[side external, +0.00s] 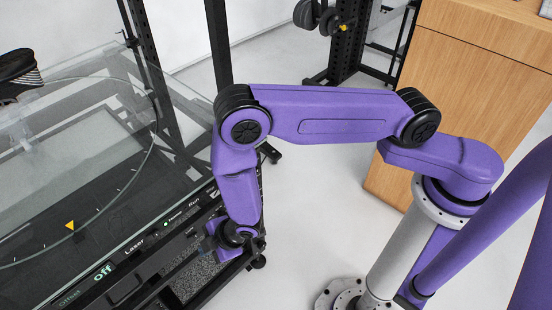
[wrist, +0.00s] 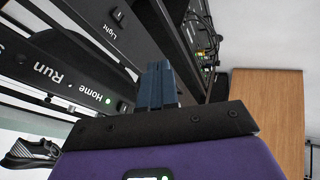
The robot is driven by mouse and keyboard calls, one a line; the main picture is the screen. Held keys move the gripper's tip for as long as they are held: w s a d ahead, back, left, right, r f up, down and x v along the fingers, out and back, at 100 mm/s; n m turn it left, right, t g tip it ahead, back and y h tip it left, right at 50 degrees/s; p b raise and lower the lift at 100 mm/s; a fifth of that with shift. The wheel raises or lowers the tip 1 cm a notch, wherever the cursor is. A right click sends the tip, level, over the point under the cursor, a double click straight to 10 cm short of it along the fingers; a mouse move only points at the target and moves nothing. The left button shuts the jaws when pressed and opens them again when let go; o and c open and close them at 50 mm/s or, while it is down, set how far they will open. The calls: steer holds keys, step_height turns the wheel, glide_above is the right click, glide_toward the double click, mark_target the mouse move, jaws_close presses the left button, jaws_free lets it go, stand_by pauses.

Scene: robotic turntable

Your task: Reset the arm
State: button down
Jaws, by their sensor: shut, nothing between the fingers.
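My gripper (wrist: 159,70) shows in the wrist view as two dark blue-grey fingers pressed together, with nothing between them. They point towards the turntable's black control panel (wrist: 58,66), which carries the labels Home, Run and Light. A green light glows beside Home. In the side view my arm is bent down at its elbow, and my gripper (side external: 212,243) hangs low by the front edge of the panel (side external: 112,246). Its fingertips are hard to make out there. I cannot tell whether they touch the panel.
The turntable's glass disc (side external: 75,135) fills the left side, with a dark shoe (side external: 17,72) on it; the shoe also shows in the wrist view (wrist: 30,151). A wooden cabinet (side external: 475,75) stands at the back right. Black frame posts (side external: 219,42) rise behind the panel.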

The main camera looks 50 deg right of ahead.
steer(key=s+d+r+m+g, duration=0.15)
steer(key=s+d+r, duration=0.25)
steer(key=r, duration=0.6)
steer(key=s+d+r+g, duration=0.3)
steer(key=r, duration=0.6)
steer(key=s+d+r+h, duration=0.1)
steer(key=s+d+r, duration=0.3)
steer(key=d, duration=0.4)
steer(key=s+d+r+g+h, duration=0.1)
steer(key=s+d+r, duration=0.3)
steer(key=d, duration=0.3)
steer(key=s+d+r+m+h, duration=0.1)
steer(key=s+d+r, duration=0.4)
steer(key=d, duration=0.3)
steer(key=shift+s+d+h, duration=0.3)
steer(key=shift+s, duration=0.4)
